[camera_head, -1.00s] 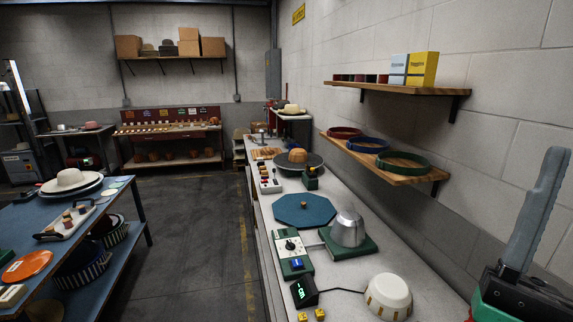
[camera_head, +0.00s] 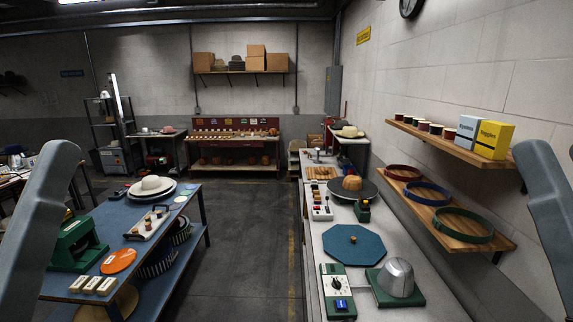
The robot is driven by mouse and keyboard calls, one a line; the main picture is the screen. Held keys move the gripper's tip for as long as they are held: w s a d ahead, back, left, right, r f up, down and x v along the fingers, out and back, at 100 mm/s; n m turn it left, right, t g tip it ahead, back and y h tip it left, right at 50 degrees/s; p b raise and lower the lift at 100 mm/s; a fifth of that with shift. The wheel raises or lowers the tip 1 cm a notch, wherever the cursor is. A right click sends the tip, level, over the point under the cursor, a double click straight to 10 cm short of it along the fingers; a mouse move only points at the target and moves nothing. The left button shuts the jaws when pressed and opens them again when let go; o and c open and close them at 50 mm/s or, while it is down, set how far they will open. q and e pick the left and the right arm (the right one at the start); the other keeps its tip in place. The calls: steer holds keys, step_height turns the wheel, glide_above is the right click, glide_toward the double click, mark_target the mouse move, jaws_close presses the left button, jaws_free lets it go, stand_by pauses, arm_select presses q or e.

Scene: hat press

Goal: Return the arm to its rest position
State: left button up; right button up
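Grey links of my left arm show at the left edge of the head view and of my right arm at the right edge. Both stand upright and apart from the tables and shelves. Neither gripper is in the frame, so their fingers are hidden. On the white counter stand a silver metal hat block on a green base (camera_head: 397,278), a green control box with a dial (camera_head: 337,291) and a blue octagonal board (camera_head: 354,246).
The blue table (camera_head: 199,205) at left holds a cream hat (camera_head: 152,185), an orange disc (camera_head: 118,261) and a green press (camera_head: 76,245). Wall shelves at right hold hoops and boxes (camera_head: 494,139). The floor aisle (camera_head: 250,230) between is clear.

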arm_select(q)
step_height(320, 180, up, 4)
steer(key=shift+r+p, duration=0.1)
steer(key=shift+p, duration=0.7)
arm_select(e)
step_height(320, 180, up, 4)
steer(key=shift+r, duration=0.1)
stand_by(0.6)
